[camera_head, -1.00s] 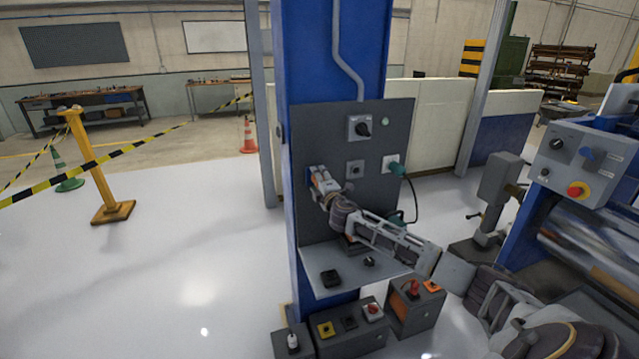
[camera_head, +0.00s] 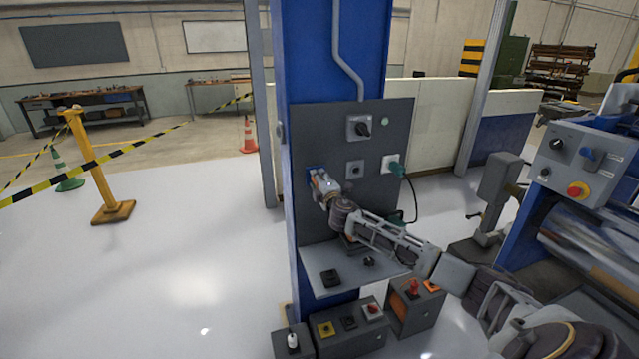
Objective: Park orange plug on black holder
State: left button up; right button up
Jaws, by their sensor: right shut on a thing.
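My right gripper (camera_head: 318,178) is at the left part of the grey panel (camera_head: 383,128) on the blue column, in front of a blue socket (camera_head: 310,173). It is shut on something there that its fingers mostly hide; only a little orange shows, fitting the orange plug. I cannot tell whether the plug is still seated in the socket. A black holder (camera_head: 331,278) sits on the left of the grey shelf (camera_head: 345,287) below the panel, and it looks empty. A smaller black piece (camera_head: 369,262) is to its right. My left gripper is not in view.
A green plug (camera_head: 396,168) with a hanging cable sits in a white socket to the right. A rotary switch (camera_head: 359,127) is above. Boxes with switches (camera_head: 348,329) stand below the shelf. My right forearm passes in front of the panel's lower right.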

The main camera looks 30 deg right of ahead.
grip_shut()
jog(key=shift+s+f, duration=0.1)
jog(key=shift+f, duration=0.05)
jog(key=shift+s+a+r, duration=0.1)
jog(key=shift+s+r, duration=0.1)
jog(key=shift+s, duration=0.4)
jog(key=shift+s+f, duration=0.1)
jog(key=shift+s+a, duration=0.1)
jog(key=shift+s, duration=0.05)
jog(key=shift+s+a, duration=0.1)
jog(key=shift+s, duration=0.3)
jog(key=shift+p+v, duration=0.35)
jog(key=shift+v, duration=1.25)
